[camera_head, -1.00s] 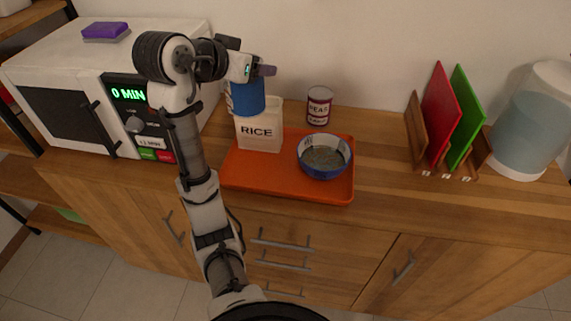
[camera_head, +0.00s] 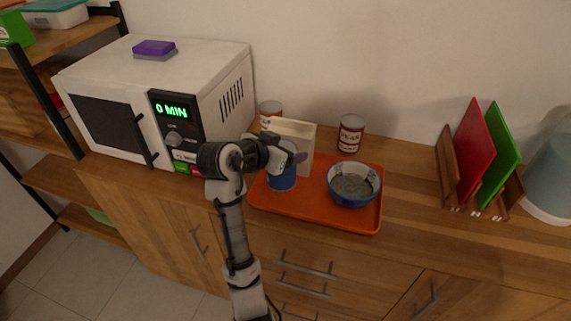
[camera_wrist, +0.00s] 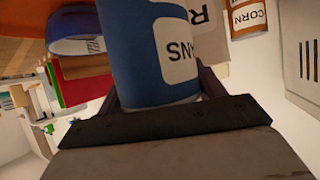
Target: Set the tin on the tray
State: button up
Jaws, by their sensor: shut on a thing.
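My gripper (camera_head: 288,158) is shut on a blue tin (camera_head: 282,181), which it holds upright over the left part of the orange tray (camera_head: 315,218). The tin's base is at or just above the tray; I cannot tell if it touches. In the wrist view the blue tin (camera_wrist: 140,50) sits between the fingers, its white label partly readable as "NS". A cream rice box (camera_head: 298,132) stands close behind it. A blue bowl (camera_head: 354,195) is on the tray to the right.
A peas tin (camera_head: 350,134) stands behind the tray, and a corn tin (camera_head: 270,108) stands behind the rice box. A white microwave (camera_head: 205,60) is at the left. A rack with red (camera_head: 475,150) and green boards (camera_head: 503,150) is at the right. The tray's front strip is clear.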

jog(key=shift+f+p, duration=0.3)
jog(key=shift+f, duration=2.45)
jog(key=o, duration=1.4)
jog(key=shift+f, duration=0.15)
jog(key=shift+r, duration=0.25)
jog(key=b+v, duration=0.2)
jog(key=v, duration=1)
jog(key=shift+b, duration=0.35)
jog(key=shift+f, duration=0.1)
